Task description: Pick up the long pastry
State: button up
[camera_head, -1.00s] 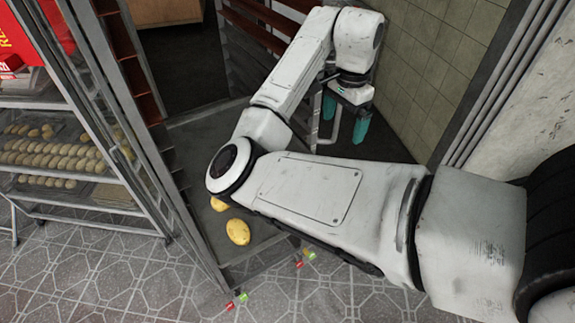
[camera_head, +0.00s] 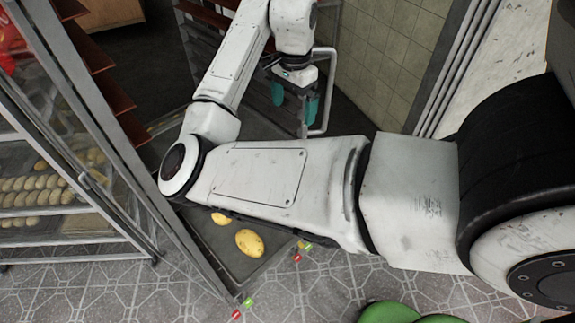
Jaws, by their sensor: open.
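Two yellow, rounded pastry-like pieces lie on a dark flat tray-like surface (camera_head: 215,252). One larger piece (camera_head: 250,243) lies clear of my arm. The other piece (camera_head: 220,218) is just behind it, close under my arm's edge. I cannot tell whether either is the long pastry, and nothing clearly long shows on the dark surface. My arm hides part of it. My gripper (camera_head: 295,101), with two teal fingers pointing down, is open with nothing seen between them. It is beyond the yellow pieces, near the tiled wall.
A metal rack (camera_head: 100,150) with trays of several pale rolls (camera_head: 35,190) stands at the left. A tiled wall (camera_head: 385,60) is at the back right. A metal handle-like bar (camera_head: 330,90) is right beside my gripper. Small red and green pieces (camera_head: 243,306) lie at the front.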

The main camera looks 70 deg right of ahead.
jog(key=f+b, duration=0.2)
jog(key=f, duration=0.2)
jog(key=f+b, duration=0.3)
jog(key=f, duration=0.2)
jog(key=f+b, duration=0.3)
jog(key=f, duration=0.2)
jog(key=shift+w, duration=0.25)
jog(key=shift+a+f+p, duration=0.2)
jog(key=shift+f+p, duration=0.1)
jog(key=shift+f, duration=2.5)
jog(key=c, duration=0.8)
jog(key=shift+r, duration=0.1)
